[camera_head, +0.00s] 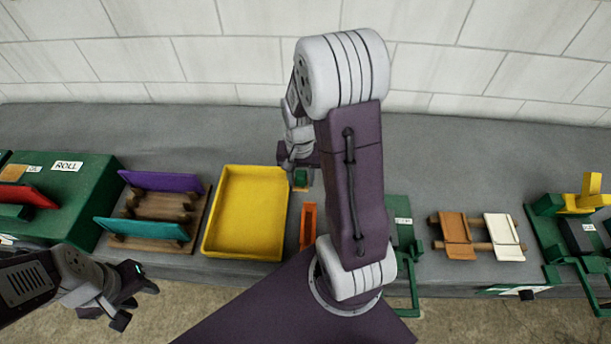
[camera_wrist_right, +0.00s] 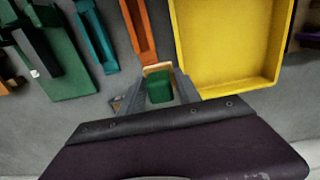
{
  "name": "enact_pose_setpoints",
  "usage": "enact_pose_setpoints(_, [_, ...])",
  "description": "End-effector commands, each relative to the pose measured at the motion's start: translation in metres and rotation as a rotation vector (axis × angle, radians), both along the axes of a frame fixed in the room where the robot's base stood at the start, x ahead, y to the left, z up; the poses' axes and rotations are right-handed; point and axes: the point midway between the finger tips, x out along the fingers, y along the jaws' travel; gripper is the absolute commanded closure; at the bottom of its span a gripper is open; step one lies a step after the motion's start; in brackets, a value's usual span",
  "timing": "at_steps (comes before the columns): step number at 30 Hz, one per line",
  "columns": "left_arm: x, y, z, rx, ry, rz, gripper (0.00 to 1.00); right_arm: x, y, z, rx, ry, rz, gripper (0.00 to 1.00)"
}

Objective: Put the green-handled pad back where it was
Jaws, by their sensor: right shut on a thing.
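The green-handled pad (camera_head: 301,178) is in my right gripper (camera_head: 299,160), between the yellow tray and my right arm. In the right wrist view my right gripper (camera_wrist_right: 160,92) is shut on the pad's green handle (camera_wrist_right: 159,89), and a tan-orange edge (camera_wrist_right: 158,67) shows beyond it. Whether the pad touches the bench I cannot tell. My left gripper (camera_head: 140,298) is empty and open, low at the left in front of the bench. An orange holder (camera_head: 308,228) lies near the pad; it also shows in the right wrist view (camera_wrist_right: 138,28).
The yellow tray (camera_head: 245,212) is empty. Left of it a wooden rack (camera_head: 160,207) holds purple and teal panels. A green ROLL box (camera_head: 75,190) is far left. Right are a green device (camera_head: 402,235), a wooden rack (camera_head: 478,246) and a green-yellow machine (camera_head: 575,235). The rear bench is clear.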

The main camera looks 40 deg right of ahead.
Motion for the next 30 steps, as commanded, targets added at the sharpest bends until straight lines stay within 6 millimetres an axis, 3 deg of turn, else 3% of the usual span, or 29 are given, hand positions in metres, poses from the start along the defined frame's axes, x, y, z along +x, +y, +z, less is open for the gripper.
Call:
enact_pose_setpoints(18, [0.0, 0.0, 0.028, 0.0, 0.0, 0.0, 0.64, 0.081, -0.074, -0.065, 0.001, 0.001, 0.0, 1.0])
enact_pose_setpoints(25, [0.0, 0.0, 0.03, 0.0, 0.0, 0.0, 0.64, 0.085, -0.078, -0.073, 0.001, 0.002, 0.0, 1.0])
enact_pose_setpoints(30, [0.0, 0.0, 0.041, 0.0, 0.0, 0.0, 0.64, 0.085, -0.078, -0.101, 0.002, 0.004, 0.0, 1.0])
